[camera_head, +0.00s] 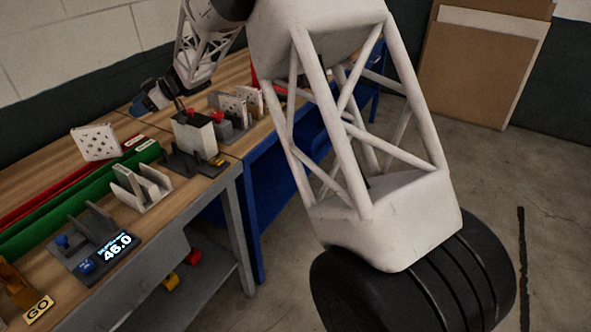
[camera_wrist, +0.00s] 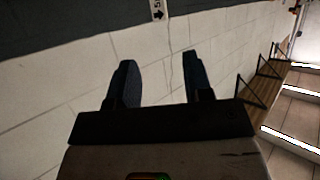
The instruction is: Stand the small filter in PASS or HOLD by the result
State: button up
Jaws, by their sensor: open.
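My gripper (camera_head: 146,103) is above the far side of the bench in the head view. In the wrist view its two dark fingers (camera_wrist: 160,78) are apart with nothing between them. A pale panel stands in a light grey slotted holder (camera_head: 153,201) near the bench front; I cannot tell whether it is the small filter. A long green tray (camera_head: 75,205) and a red tray (camera_head: 62,194) lie side by side behind it; their end labels are too small to read. A dark device (camera_head: 88,268) with a lit display reading about 46.0 stands at the front left.
A white perforated block (camera_head: 96,143) stands behind the trays. A white box with a dark top (camera_head: 193,137) stands to the right, with perforated panels (camera_head: 233,105) beyond it. An amber piece with a GO label (camera_head: 38,308) is at the lower left. Wall fills most of the wrist view.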

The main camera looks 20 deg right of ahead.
jog(key=d+r+m+t, duration=0.3)
jog(key=d+r+t, duration=0.3)
jog(key=d+r, duration=0.15)
jog(key=s+d+r+m+t+h, duration=0.35)
jog(key=s+d+m+h, duration=0.2)
jog(key=d, duration=0.55)
jog(key=s+d+r+m+t+h, duration=0.35)
jog(key=s+d+h, duration=0.3)
jog(key=d, duration=0.45)
jog(key=s+d+f+m+g+h, duration=0.1)
jog(key=s+d+f+m+g, duration=0.2)
jog(key=s, duration=0.7)
jog(key=s+d+f+m+g+h, duration=0.15)
jog(key=s+d, duration=0.35)
jog(key=s, duration=0.5)
jog(key=s+d+f+m+g+h, duration=0.1)
jog(key=s+d+f+g, duration=0.25)
jog(key=s, duration=0.65)
jog(key=s+f+g+y, duration=0.2)
jog(key=s+f, duration=0.2)
jog(key=s, duration=0.8)
jog(key=shift+a+m, duration=0.3)
jog(key=shift+m, duration=0.05)
jog(key=shift+o, duration=0.5)
jog(key=shift+w, duration=0.1)
